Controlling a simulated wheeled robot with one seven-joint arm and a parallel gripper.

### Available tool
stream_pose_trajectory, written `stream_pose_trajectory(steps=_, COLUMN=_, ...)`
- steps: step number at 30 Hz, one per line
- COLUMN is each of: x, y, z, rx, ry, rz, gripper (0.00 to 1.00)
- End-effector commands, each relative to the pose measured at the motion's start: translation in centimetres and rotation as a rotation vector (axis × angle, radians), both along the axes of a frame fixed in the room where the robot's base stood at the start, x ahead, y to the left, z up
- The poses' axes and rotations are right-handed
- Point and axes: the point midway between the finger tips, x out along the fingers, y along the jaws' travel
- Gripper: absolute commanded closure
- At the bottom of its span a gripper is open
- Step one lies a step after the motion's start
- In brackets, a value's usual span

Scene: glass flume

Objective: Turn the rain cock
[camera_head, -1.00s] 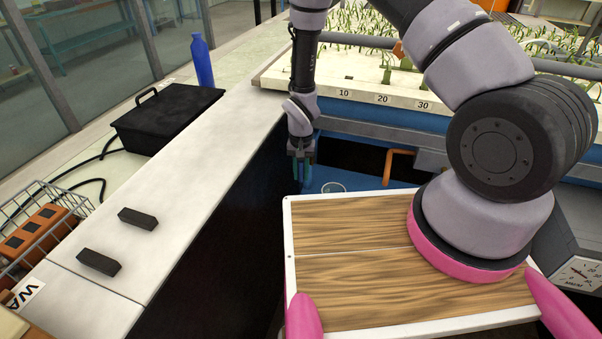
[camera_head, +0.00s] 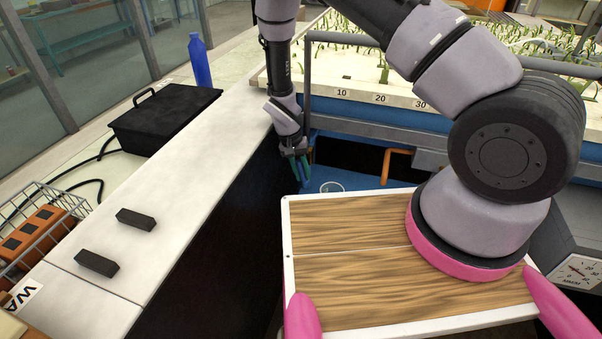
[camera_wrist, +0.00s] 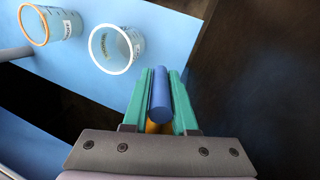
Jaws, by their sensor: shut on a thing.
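My gripper (camera_head: 303,170) is low in the gap beside the white counter, tilted, with its fingertips down and to the right. In the wrist view its two green fingers (camera_wrist: 160,100) are shut on a blue rod-shaped handle (camera_wrist: 160,95), which appears to be the rain cock's lever. A small yellow-orange part (camera_wrist: 157,128) shows below the handle, between the finger bases. The rest of the cock is hidden by the gripper. In the head view I cannot make out the handle.
A white-rimmed clear beaker (camera_wrist: 116,48) stands on a blue surface close to the fingertips, with an orange-rimmed beaker (camera_wrist: 48,26) farther left. A planted tray (camera_head: 345,80) lies behind.

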Motion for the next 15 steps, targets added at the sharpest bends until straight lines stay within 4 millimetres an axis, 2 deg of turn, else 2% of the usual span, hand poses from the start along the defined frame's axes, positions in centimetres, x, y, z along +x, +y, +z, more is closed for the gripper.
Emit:
stream_pose_trajectory(steps=8, x=0.02, y=0.15, z=0.03, rx=0.001, ry=-0.001, rz=0.001, gripper=1.00)
stream_pose_trajectory(steps=9, x=0.02, y=0.15, z=0.03, rx=0.001, ry=-0.001, rz=0.001, gripper=0.59)
stream_pose_trajectory(steps=10, x=0.02, y=0.14, z=0.04, rx=0.001, ry=-0.001, rz=0.001, gripper=0.47)
stream_pose_trajectory(steps=15, x=0.02, y=0.08, z=0.02, rx=0.000, ry=0.000, rz=0.000, gripper=0.45)
